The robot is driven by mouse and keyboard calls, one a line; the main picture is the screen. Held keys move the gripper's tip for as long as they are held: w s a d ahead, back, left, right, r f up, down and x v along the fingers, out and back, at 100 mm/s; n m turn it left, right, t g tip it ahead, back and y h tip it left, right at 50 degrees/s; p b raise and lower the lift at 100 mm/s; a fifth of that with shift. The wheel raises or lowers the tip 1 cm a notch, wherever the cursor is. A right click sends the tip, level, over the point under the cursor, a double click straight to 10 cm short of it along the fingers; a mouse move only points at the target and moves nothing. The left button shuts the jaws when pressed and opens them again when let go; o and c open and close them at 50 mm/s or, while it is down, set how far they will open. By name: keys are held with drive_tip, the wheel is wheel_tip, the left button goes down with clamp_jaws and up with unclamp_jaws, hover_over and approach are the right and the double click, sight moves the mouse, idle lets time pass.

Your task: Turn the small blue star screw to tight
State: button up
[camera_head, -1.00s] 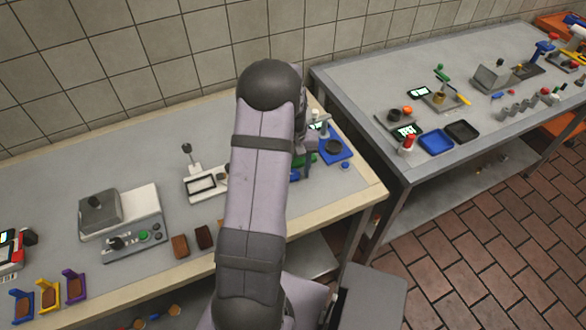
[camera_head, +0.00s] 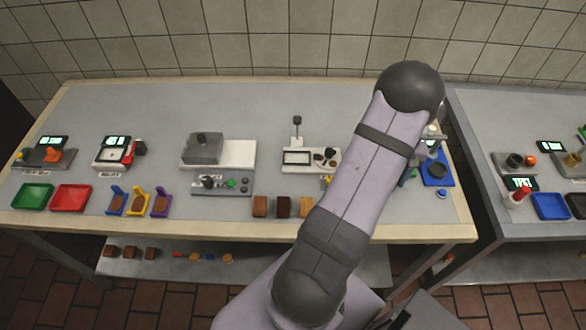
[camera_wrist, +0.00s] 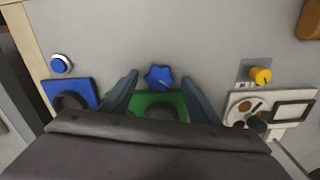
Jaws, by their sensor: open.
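The small blue star screw (camera_wrist: 158,77) shows in the wrist view, a blue star-shaped knob with a pale mark, at the edge of a green base (camera_wrist: 146,101). My gripper (camera_wrist: 159,79) is open, with one dark finger on each side of the star screw and visible gaps between. I cannot tell how far the fingertips are above it. In the head view my arm hides the star screw and most of the gripper.
Beside the green base is a blue base (camera_wrist: 86,88) with a black ring, and a round blue button (camera_wrist: 60,63). On the other side are a yellow knob (camera_wrist: 260,75) and a white device (camera_wrist: 293,110). Bare grey tabletop (camera_wrist: 160,30) lies beyond the screw.

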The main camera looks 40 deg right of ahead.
drive_tip(key=n, duration=0.5)
drive_tip(key=shift+p, duration=0.4)
wheel_tip(320, 180, up, 7)
drive_tip(key=b, duration=0.3)
drive_tip(key=shift+r, duration=0.2)
drive_tip(key=w+a+n, duration=0.1)
drive_tip(key=w+a, duration=0.7)
drive_tip(key=a, duration=0.3)
drive_tip(key=w+a+n+b, duration=0.1)
drive_tip(key=w+a+n, duration=0.1)
drive_tip(key=w+a, duration=0.7)
drive_tip(key=shift+w+a+r, duration=0.15)
drive_tip(key=shift+a, duration=1.6)
